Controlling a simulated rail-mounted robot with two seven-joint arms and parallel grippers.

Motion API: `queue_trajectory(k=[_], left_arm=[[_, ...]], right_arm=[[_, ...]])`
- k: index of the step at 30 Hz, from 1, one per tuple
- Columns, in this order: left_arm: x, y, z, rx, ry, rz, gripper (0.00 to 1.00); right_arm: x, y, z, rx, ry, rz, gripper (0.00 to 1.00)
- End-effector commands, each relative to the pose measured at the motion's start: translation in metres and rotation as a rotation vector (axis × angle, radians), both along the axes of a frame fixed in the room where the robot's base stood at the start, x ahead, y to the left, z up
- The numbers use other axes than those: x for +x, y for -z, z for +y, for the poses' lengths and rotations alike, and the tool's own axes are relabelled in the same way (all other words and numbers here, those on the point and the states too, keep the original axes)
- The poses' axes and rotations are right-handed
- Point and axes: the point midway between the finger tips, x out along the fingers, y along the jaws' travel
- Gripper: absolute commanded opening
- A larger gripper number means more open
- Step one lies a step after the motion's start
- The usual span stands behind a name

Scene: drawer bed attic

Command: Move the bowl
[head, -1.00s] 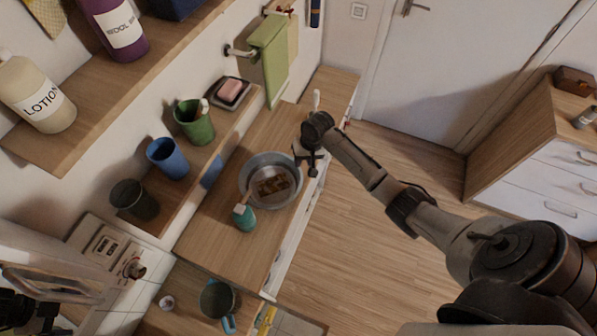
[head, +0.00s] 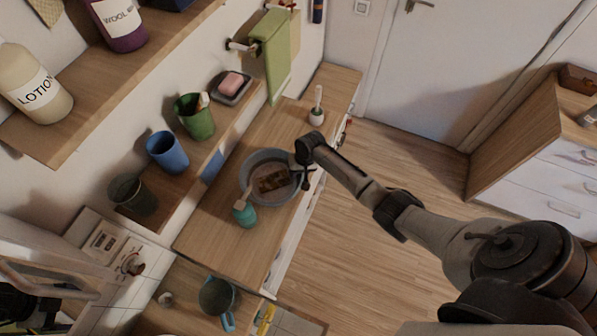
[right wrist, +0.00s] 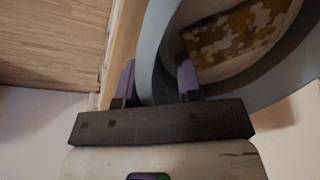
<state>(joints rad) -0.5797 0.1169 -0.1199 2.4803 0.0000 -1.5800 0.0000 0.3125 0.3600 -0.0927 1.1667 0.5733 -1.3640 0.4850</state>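The grey round bowl (head: 264,156) stands on the wooden counter with a brown patterned thing (head: 271,181) inside. My right gripper (head: 305,178) is at the bowl's right rim. In the right wrist view, the bowl's wall (right wrist: 152,45) runs between the two purple fingertips of the right gripper (right wrist: 157,82). The fingers stand apart, one outside the wall and one inside, with a gap showing. A dark part of mine (head: 25,305) shows at the lower left edge; its fingers cannot be made out.
A teal bottle (head: 245,213) stands close against the bowl's front left. A small pot with a brush (head: 316,112) is behind it. Blue (head: 167,154) and green cups (head: 195,117) stand on the ledge at left. The counter's front left part is bare.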

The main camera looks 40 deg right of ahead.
Motion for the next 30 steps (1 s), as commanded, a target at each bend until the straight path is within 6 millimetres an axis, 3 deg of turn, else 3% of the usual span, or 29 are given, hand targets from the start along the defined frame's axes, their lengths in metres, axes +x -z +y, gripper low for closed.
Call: queue_trajectory(k=[5,15,30], left_arm=[[0.0000,0.0001,0.0020,0.007,0.005,0.000,0.82],[-0.0001,0.0002,0.0026,0.009,0.005,0.001,0.82],[0.0000,0.0018,-0.0015,-0.005,-0.003,0.001,0.82]], right_arm=[[0.0000,-0.0001,0.0001,0.000,0.000,0.000,0.33],[-0.0001,-0.0002,0.0000,0.000,0.000,0.000,0.00],[0.0009,0.0003,-0.0052,-0.001,0.002,0.000,0.00]])
